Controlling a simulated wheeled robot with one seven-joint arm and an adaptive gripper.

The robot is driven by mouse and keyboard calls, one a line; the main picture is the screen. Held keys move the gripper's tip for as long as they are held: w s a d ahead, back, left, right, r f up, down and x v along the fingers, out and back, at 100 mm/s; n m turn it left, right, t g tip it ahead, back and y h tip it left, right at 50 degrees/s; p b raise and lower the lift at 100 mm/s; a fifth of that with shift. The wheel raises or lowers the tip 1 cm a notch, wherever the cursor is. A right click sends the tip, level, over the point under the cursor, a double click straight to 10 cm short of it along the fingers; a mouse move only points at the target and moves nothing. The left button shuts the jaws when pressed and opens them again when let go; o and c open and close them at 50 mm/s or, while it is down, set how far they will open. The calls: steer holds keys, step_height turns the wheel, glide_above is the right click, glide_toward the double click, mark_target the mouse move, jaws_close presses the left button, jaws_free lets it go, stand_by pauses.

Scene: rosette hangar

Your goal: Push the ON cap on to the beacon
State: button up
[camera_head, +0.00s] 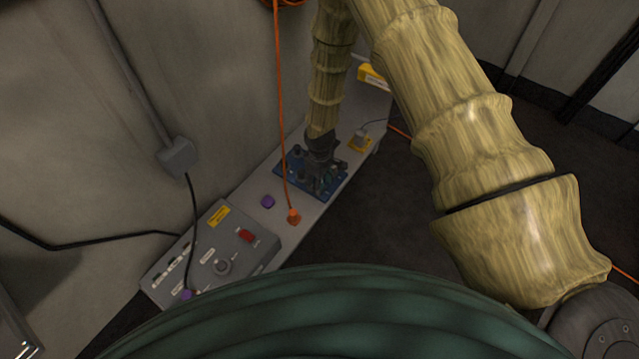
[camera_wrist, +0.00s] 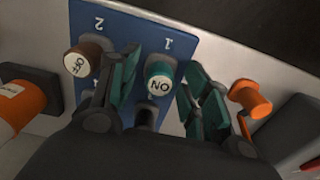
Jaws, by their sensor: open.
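In the wrist view the ON cap (camera_wrist: 160,78) has a teal side and a white face with black "ON" lettering. It sits at the blue board (camera_wrist: 182,24), near the "1" mark. My gripper (camera_wrist: 158,92) is open, with one teal-padded finger to each side of the cap and a visible gap to each. A brown OFF cap (camera_wrist: 84,62) sits to the left, near the "2" mark. In the head view my gripper (camera_head: 322,178) is low over the blue board (camera_head: 285,174) and hides part of it. I cannot tell which thing is the beacon.
An orange plug-like part (camera_wrist: 250,97) lies right of the right finger, and a larger orange part (camera_wrist: 20,104) is at the left edge.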

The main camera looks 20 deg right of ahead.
steer(key=shift+p, duration=0.3)
jaws_close()
stand_by(0.4)
steer(key=shift+r, duration=0.1)
steer(key=shift+r+p, duration=0.65)
steer(key=shift+p, duration=0.05)
steer(key=shift+r, duration=0.15)
steer(key=shift+r+p, duration=2.05)
steer(key=shift+r, duration=0.05)
